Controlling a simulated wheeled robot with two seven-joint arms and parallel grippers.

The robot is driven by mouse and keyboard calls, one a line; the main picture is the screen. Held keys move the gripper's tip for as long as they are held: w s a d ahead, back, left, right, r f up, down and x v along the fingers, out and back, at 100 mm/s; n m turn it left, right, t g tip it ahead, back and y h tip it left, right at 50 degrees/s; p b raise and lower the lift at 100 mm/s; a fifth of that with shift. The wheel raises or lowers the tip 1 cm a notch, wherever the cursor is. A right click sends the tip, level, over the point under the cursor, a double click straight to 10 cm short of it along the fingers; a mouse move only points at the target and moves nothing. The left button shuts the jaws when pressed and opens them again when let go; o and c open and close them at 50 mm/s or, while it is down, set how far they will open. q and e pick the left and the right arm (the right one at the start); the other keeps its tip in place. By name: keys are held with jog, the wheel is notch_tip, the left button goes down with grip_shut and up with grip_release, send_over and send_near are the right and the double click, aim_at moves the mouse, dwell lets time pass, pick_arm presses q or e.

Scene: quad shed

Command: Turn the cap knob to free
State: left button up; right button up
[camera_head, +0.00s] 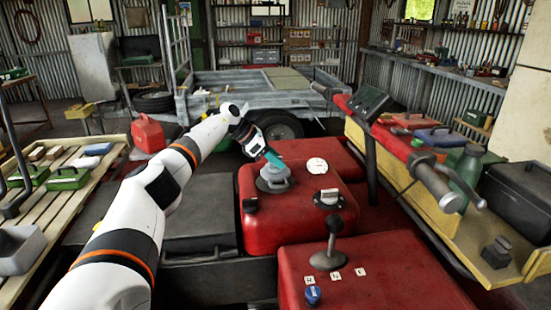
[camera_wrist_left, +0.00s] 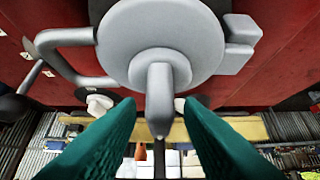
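A grey round cap (camera_head: 273,178) sits on top of the red tank (camera_head: 262,220). In the left wrist view the cap (camera_wrist_left: 120,45) fills the upper middle. A grey bar-shaped knob (camera_wrist_left: 160,95) projects from its centre. My left gripper (camera_head: 272,160) is at the cap in the head view. In the left wrist view, its two teal fingers (camera_wrist_left: 160,112) stand apart, one on each side of the knob, with a visible gap on both sides. My right gripper is not in view.
On the red body are a black dial with a white knob (camera_head: 328,197), a round white gauge (camera_head: 317,166), a lever (camera_head: 334,240) and a blue knob (camera_head: 313,295). A handlebar grip (camera_head: 428,172) juts out at right. A slatted bench (camera_head: 88,195) stands at left.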

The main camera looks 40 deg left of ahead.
pick_arm(q)
jog(key=shift+c, duration=0.2)
grip_shut()
